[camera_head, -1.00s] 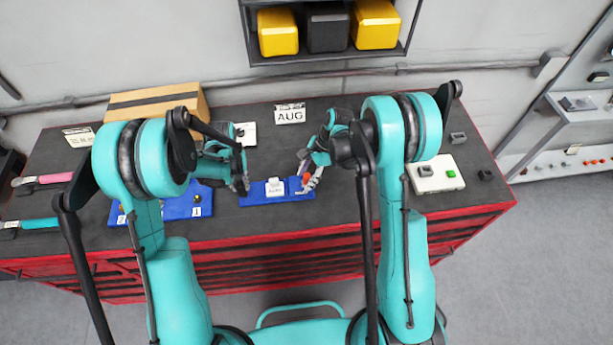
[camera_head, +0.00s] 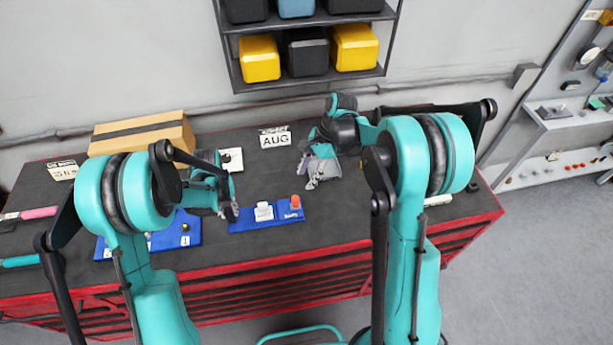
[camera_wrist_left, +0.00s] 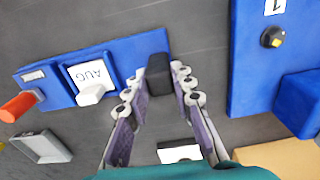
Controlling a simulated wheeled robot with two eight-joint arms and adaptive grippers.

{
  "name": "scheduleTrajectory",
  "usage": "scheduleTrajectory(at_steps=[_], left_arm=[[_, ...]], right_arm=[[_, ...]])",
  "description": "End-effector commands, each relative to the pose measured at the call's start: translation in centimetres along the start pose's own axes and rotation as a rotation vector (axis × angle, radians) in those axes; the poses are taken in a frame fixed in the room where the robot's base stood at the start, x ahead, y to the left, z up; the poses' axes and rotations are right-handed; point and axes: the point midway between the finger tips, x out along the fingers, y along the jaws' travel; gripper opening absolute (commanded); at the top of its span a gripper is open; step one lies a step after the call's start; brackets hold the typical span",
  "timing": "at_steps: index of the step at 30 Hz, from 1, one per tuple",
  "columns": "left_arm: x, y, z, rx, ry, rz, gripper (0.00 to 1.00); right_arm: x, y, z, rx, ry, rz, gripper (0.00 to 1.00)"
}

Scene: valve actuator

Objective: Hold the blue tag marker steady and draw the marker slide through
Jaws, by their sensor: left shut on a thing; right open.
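The blue tag marker (camera_head: 243,223) lies flat on the dark bench top. It carries a white AUG card (camera_wrist_left: 90,74) with a white tab (camera_wrist_left: 91,95); an orange knob (camera_head: 295,201) stands at its right end in the head view. My left gripper (camera_head: 230,211) is at its left end. In the left wrist view the left fingers are shut on the marker's black end block (camera_wrist_left: 159,70). My right gripper (camera_head: 314,180) is open and empty, behind and right of the marker, apart from it. Its fingertips are small in view.
A second blue board (camera_head: 188,232) numbered 1 lies left of the marker. A cardboard box (camera_head: 140,130) and an AUG sign (camera_head: 275,137) stand at the back. An open grey tray (camera_wrist_left: 42,147) lies near the marker. The bench right of the marker is mostly clear.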

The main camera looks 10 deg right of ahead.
Motion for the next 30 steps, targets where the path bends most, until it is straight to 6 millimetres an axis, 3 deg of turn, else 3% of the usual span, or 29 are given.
scheduleTrajectory(at_steps=[4,5,7,19,30], left_arm=[[0.0,0.0,0.0,0.0,0.0,0.0,0.0],[0.0,0.0,0.0,0.0,0.0,0.0,0.31],[0.0,0.0,0.0,0.0,0.0,0.0,0.47],[-0.8,0.0,0.0,0.0,0.0,0.0,0.47],[-8.2,0.0,0.0,0.0,0.0,0.0,0.47]], right_arm=[[0.0,0.0,0.0,0.0,0.0,0.0,0.42],[0.0,0.0,0.0,0.0,0.0,0.0,0.42],[0.0,0.0,0.0,0.0,0.0,0.0,0.42],[0.1,0.0,0.0,0.0,0.0,0.0,0.42],[0.1,0.0,0.0,0.0,0.0,0.0,0.42]])
